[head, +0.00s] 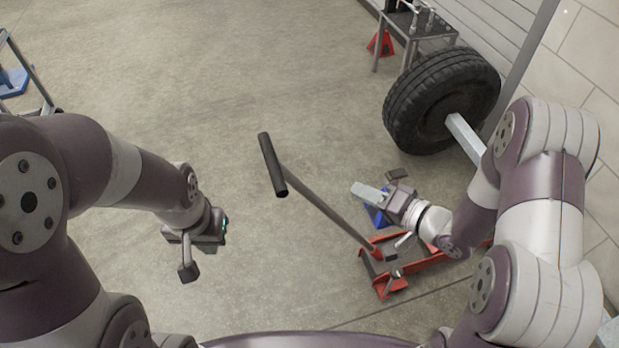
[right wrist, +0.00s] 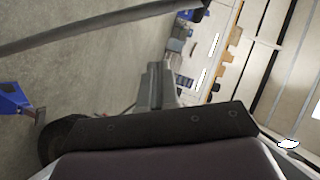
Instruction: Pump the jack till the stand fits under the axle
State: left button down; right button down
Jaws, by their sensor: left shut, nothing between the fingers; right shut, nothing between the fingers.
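The red floor jack (head: 425,265) sits on the floor at lower right, partly covered by my right arm. Its long grey handle (head: 325,210) slants up to the left and ends in a black crossbar grip (head: 272,165). The grey axle (head: 464,138) sticks out from the tyre at upper right. A blue object, probably the stand (head: 378,214), is mostly hidden behind my right gripper (head: 362,190), which is shut and empty, right of the handle. A blue piece also shows in the right wrist view (right wrist: 14,97). My left gripper (head: 187,270) is shut and empty, left of the handle.
The black tyre (head: 425,95) stands by the right wall. A small metal table (head: 425,25) with a red stand (head: 381,42) beneath it is at the back. Another blue object (head: 14,80) is at far left. The middle floor is clear.

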jog(key=s+a+f+b+x, duration=0.1)
jog(key=s+b+x, duration=0.1)
jog(key=x, duration=1.1)
jog(key=shift+a, duration=0.3)
jog(key=shift+f, duration=0.15)
